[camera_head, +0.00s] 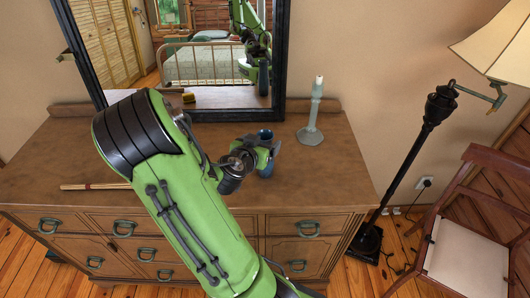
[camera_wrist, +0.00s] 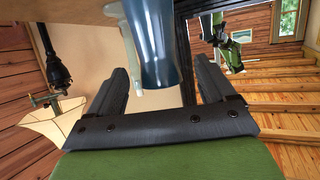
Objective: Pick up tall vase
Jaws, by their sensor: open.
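A blue vase (camera_head: 265,133) stands on the wooden dresser (camera_head: 345,165), mostly hidden behind my gripper (camera_head: 258,153) in the head view. In the wrist view, which is upside down, the vase (camera_wrist: 152,40) is glossy blue and flares toward its mouth. There my gripper (camera_wrist: 161,68) is open, with one dark finger on each side of the vase's line. The vase shows between and beyond the fingertips. I cannot tell whether either finger touches it.
A pale candlestick (camera_head: 312,125) stands on the dresser right of the vase. A dark-framed mirror (camera_head: 283,60) rises behind. Thin sticks (camera_head: 95,186) lie at the left. A floor lamp (camera_head: 430,120) and a chair (camera_head: 465,245) stand at the right.

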